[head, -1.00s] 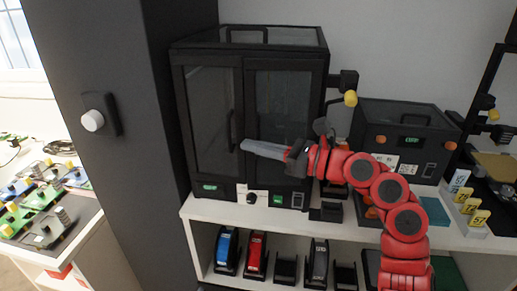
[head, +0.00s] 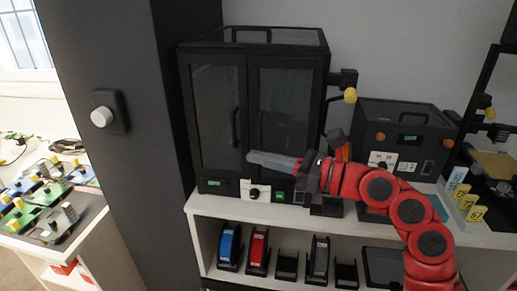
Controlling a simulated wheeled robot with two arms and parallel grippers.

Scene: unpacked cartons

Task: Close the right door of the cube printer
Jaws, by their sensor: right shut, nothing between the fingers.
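The cube printer is a tall black cabinet (head: 215,187) with glazed double doors, standing on a white shelf unit. Its right door (head: 287,100) looks flush, or nearly flush, with the front; I cannot tell whether a small gap is left. The left door (head: 215,105) looks shut, with a dark vertical handle by the middle seam. My right gripper (head: 252,157) is shut and empty. Its long grey fingers lie across the lower part of the right door, tips near the middle seam. Whether they touch the door is unclear. The gripper hides the door's lower right corner. My left gripper is out of view.
A dark box-shaped device (head: 405,135) stands right of the printer. Yellow numbered tags (head: 467,206) stand at the right. A dark column (head: 145,200) with a white knob (head: 101,117) rises at the left. Spools and holders sit on the lower shelf.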

